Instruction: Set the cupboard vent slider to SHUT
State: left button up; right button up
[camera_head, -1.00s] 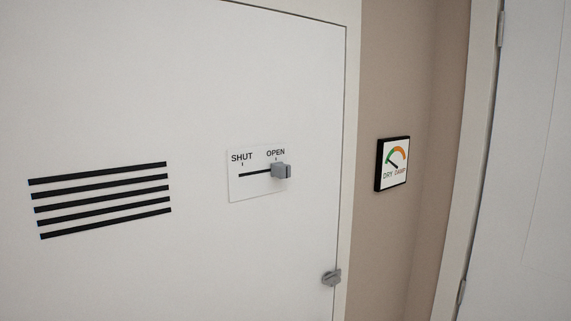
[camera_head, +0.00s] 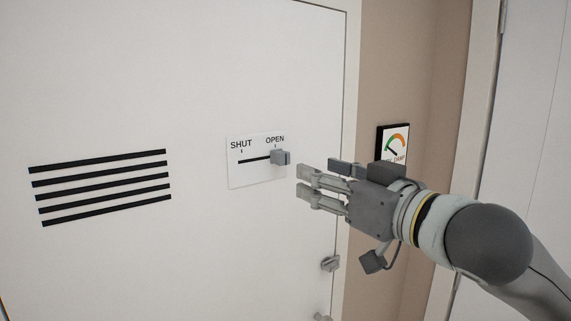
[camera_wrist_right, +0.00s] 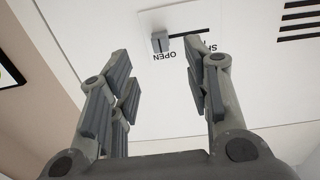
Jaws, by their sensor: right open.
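The vent slider's grey knob (camera_head: 280,157) sits at the right end of its black slot, under OPEN, on a white plate (camera_head: 240,178) on the cupboard door. SHUT is marked at the slot's left end. My right gripper (camera_head: 308,183) is open and empty, just right of and slightly below the knob, apart from it. My left gripper is not in view.
A black five-slat vent (camera_head: 102,188) is on the door at left. A grey latch (camera_head: 330,263) is on the door's right edge, below my right gripper. A DRY/DAMP gauge (camera_head: 396,141) hangs on the beige wall, partly behind my right gripper.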

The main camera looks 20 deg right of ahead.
aim_at(285, 164)
jog(key=p+x, duration=0.3)
jog(key=x, duration=0.6)
jog(key=shift+w+r, duration=0.1)
jog(key=shift+w, duration=0.1)
jog(key=shift+w+a+p, duration=0.2)
jog(key=shift+w+p, duration=0.25)
jog(key=shift+w, duration=0.25)
jog(key=shift+c, duration=0.3)
grip_shut()
